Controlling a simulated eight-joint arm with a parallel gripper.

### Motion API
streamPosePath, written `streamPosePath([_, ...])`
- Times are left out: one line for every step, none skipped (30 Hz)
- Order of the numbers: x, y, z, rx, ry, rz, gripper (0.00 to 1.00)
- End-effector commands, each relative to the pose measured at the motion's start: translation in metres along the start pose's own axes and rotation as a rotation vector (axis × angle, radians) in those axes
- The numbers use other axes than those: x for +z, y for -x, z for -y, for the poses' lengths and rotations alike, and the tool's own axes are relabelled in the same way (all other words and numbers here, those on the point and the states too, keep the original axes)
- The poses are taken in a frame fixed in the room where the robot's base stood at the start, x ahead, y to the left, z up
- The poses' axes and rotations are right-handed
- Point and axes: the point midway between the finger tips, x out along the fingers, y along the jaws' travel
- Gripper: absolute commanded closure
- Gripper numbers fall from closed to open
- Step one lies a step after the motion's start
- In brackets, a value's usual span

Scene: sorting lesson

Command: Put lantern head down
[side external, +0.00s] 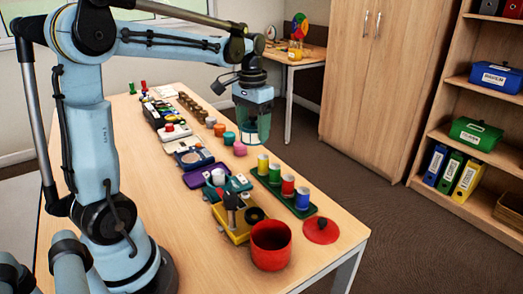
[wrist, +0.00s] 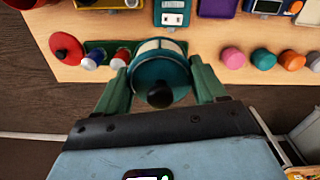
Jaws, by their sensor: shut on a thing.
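My gripper (wrist: 161,84) is shut on the lantern head (wrist: 160,62), a round teal piece with a pale band and a dark knob, in the wrist view. One green finger is on each side of it. In the side external view my gripper (side external: 250,128) is held above the table, over its right-hand edge. The lantern head is hard to tell apart from the green fingers there. It appears clear of the table top.
On the table (side external: 130,180), a green tray (side external: 262,180) holds several coloured cylinders. Nearby are a red pot (side external: 270,247), a red lid (side external: 321,230), a yellow box (side external: 236,226), a purple case (side external: 195,178) and a pink knob (side external: 240,149). The table's left side has bare room.

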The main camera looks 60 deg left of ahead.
Motion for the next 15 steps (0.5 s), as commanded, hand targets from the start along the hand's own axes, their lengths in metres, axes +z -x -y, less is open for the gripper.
streamPosePath([-0.011,-0.004,0.012,0.000,0.045,0.000,0.61])
streamPosePath([-0.017,-0.007,0.018,0.000,0.072,0.000,0.61])
streamPosePath([-0.024,-0.011,0.026,0.000,0.105,0.000,0.61])
streamPosePath([-0.029,-0.013,0.032,0.000,0.131,0.000,0.61])
streamPosePath([-0.034,-0.016,0.038,0.000,0.155,0.000,0.61])
streamPosePath([-0.040,-0.020,0.046,0.000,0.186,0.000,0.61])
streamPosePath([-0.044,-0.023,0.052,0.000,0.209,0.000,0.61])
streamPosePath([-0.048,-0.026,0.057,0.000,0.230,0.000,0.61])
streamPosePath([-0.052,-0.030,0.064,0.000,0.255,0.000,0.61])
streamPosePath([-0.055,-0.033,0.068,0.000,0.274,0.000,0.61])
streamPosePath([-0.058,-0.035,0.072,0.000,0.290,0.000,0.61])
streamPosePath([-0.061,-0.039,0.077,0.000,0.308,0.000,0.61])
streamPosePath([-0.062,-0.041,0.081,0.000,0.321,0.000,0.61])
streamPosePath([-0.064,-0.043,0.084,0.000,0.332,0.000,0.61])
streamPosePath([-0.065,-0.044,0.087,0.000,0.343,0.000,0.61])
